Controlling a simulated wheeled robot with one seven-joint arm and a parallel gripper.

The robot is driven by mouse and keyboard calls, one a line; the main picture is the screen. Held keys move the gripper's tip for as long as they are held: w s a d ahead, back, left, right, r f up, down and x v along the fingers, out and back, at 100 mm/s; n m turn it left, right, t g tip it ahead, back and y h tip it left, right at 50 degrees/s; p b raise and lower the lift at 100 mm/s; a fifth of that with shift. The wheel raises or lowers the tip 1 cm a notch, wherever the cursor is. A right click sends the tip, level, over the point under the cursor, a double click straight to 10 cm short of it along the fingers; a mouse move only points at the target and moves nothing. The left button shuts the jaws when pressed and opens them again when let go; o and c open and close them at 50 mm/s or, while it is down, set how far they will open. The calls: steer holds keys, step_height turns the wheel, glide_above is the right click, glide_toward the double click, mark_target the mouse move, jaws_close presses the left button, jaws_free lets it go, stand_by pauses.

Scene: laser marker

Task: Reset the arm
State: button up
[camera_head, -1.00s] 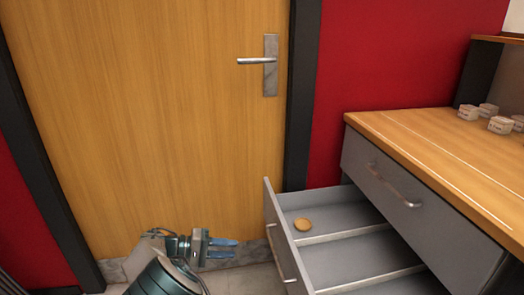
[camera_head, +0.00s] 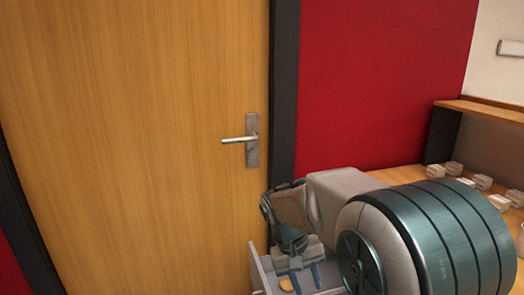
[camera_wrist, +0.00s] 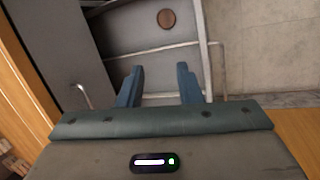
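My gripper (camera_head: 305,278) points down over the open grey drawer (camera_head: 258,270) at the bottom of the head view. The wrist view shows its two blue fingers (camera_wrist: 158,72) apart, with nothing between them. A small round wooden-coloured disc (camera_head: 286,284) lies in the drawer and also shows in the wrist view (camera_wrist: 166,18), beyond the fingertips. My arm hides much of the drawer and the counter in the head view.
A wooden door (camera_head: 130,150) with a metal handle (camera_head: 240,139) stands at the left. A wooden counter (camera_head: 405,177) at the right carries several small white blocks (camera_head: 452,168). A closed upper drawer's handle (camera_wrist: 82,95) shows in the wrist view. Floor (camera_wrist: 262,45) is clear beside the drawer.

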steer(key=s+d+r+t+y+p, duration=0.1)
steer(key=s+d+r+t+p, duration=0.1)
steer(key=s+r+p, duration=0.3)
steer(key=s+d+r+m+t+y+p, duration=0.1)
steer(key=s+d+r+t+y+p, duration=0.1)
steer(key=s+r, duration=0.6)
steer(key=s+d+p, duration=0.1)
steer(key=p, duration=0.1)
steer(key=shift+s+r+y+p, duration=0.2)
steer(key=shift+s+y+p, duration=0.05)
steer(key=shift+y+p, duration=0.1)
